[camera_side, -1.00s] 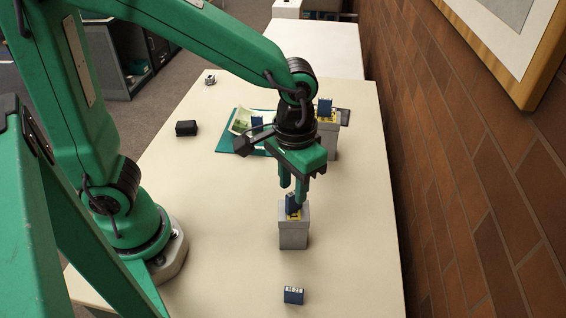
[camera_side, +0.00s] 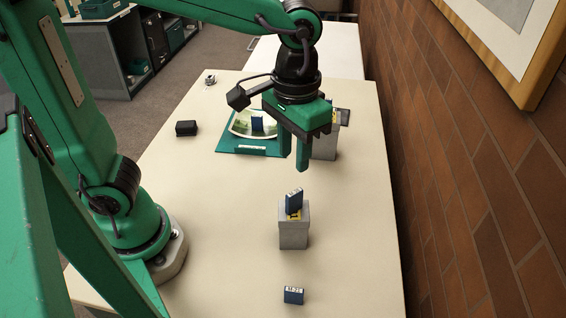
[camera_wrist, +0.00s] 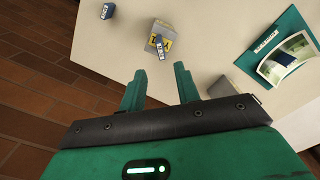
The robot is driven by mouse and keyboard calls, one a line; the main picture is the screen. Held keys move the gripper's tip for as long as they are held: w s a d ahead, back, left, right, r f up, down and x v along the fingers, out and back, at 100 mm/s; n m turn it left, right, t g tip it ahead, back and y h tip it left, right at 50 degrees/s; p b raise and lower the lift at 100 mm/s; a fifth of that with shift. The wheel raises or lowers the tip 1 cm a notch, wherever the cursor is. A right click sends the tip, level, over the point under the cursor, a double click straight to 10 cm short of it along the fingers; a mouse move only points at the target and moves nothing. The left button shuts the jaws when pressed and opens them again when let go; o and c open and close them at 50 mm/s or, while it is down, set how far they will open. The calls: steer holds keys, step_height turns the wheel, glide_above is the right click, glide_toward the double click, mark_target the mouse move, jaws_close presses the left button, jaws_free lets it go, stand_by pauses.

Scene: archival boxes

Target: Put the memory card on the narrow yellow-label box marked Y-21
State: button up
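A small blue card-like block (camera_side: 293,201) with a pale label stands tilted on top of a narrow grey box (camera_side: 293,236) with a yellow label; I take it for the memory card. The box's marking is too small to read. Both also show in the wrist view, the blue block (camera_wrist: 160,43) on the box (camera_wrist: 151,47). My gripper (camera_side: 294,160) is above and behind the box, clear of the block. In the wrist view its fingers (camera_wrist: 159,92) are apart with nothing between them.
Another blue labelled block (camera_side: 293,296) lies at the table's front. A teal folder (camera_side: 232,148) with a picture and a blue piece (camera_side: 257,125) lies behind. A second grey box (camera_side: 325,147) is partly hidden by my gripper. A black block (camera_side: 186,128) sits left.

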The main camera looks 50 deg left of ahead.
steer(key=s+a+t, duration=0.2)
steer(key=a, duration=0.5)
steer(key=s+a+r+t, duration=0.1)
steer(key=s+a+t, duration=0.2)
steer(key=a, duration=0.5)
steer(key=shift+r+t, duration=0.15)
steer(key=shift+t, duration=0.15)
